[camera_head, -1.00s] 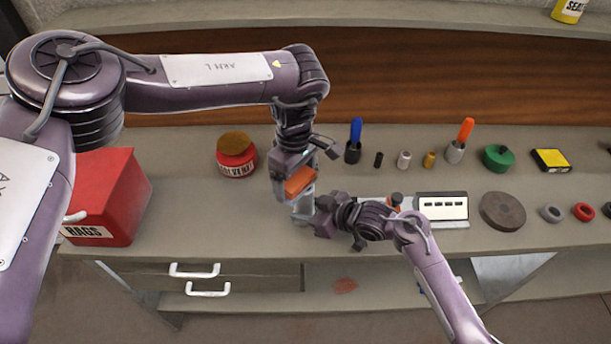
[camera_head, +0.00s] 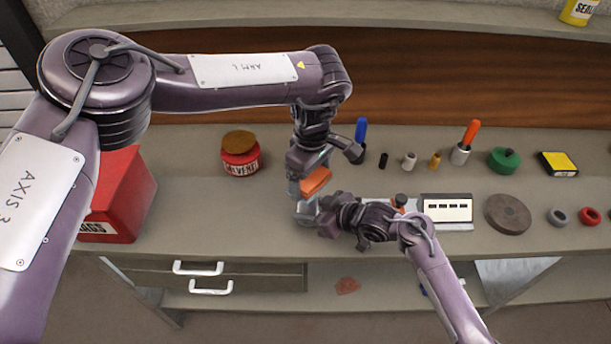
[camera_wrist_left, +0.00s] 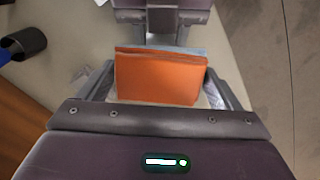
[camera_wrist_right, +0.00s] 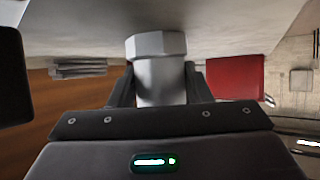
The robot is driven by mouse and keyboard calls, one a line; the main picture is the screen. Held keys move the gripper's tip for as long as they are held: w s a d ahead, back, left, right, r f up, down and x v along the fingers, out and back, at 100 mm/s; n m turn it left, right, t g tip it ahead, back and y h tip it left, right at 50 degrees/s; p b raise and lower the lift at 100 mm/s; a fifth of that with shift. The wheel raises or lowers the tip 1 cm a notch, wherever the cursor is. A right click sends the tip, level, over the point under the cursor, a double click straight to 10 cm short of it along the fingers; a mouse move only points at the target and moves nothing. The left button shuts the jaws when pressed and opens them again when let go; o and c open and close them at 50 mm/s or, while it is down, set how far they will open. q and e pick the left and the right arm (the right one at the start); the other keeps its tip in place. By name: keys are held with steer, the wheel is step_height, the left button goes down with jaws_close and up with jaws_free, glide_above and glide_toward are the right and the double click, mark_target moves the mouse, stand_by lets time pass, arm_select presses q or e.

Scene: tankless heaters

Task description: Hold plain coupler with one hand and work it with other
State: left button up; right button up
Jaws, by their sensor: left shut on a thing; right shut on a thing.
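The plain coupler (camera_wrist_right: 160,80) is a pale grey cylinder with a wider hex-shaped end. My right gripper (camera_head: 328,219) is shut on it and holds it from the side, with the hex end nearest the counter in the right wrist view. The coupler's grey body (camera_head: 304,217) shows only partly in the head view. My left gripper (camera_head: 308,182) is above it, pointing down, shut on an orange pad (camera_head: 316,181). The pad (camera_wrist_left: 157,78) fills the space between the left fingers and hides the coupler there. Whether the pad touches the coupler cannot be told.
A red rags box (camera_head: 118,195) and red solvent jar (camera_head: 240,155) stand left. The counter's front left is clear.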

arm_select(q)
steer(key=shift+d, duration=0.6)
arm_select(e)
steer(key=shift+s+d+f, duration=0.1)
steer(key=shift+s+f, duration=0.1)
steer(key=shift+f, duration=0.25)
arm_select(q)
steer(key=a, duration=0.3)
steer(key=shift+a, duration=0.2)
steer(key=shift+r, duration=4.1)
arm_select(e)
steer(key=o, duration=0.8)
steer(key=shift+c, duration=0.2)
arm_select(q)
steer(key=shift+w+f, duration=0.1)
arm_select(e)
steer(key=shift+o, duration=1)
steer(key=shift+w, duration=0.15)
arm_select(q)
steer(key=shift+w, duration=0.1)
arm_select(e)
steer(key=shift+w+r, duration=0.1)
steer(key=shift+w, duration=0.05)
steer(key=shift+r, duration=0.1)
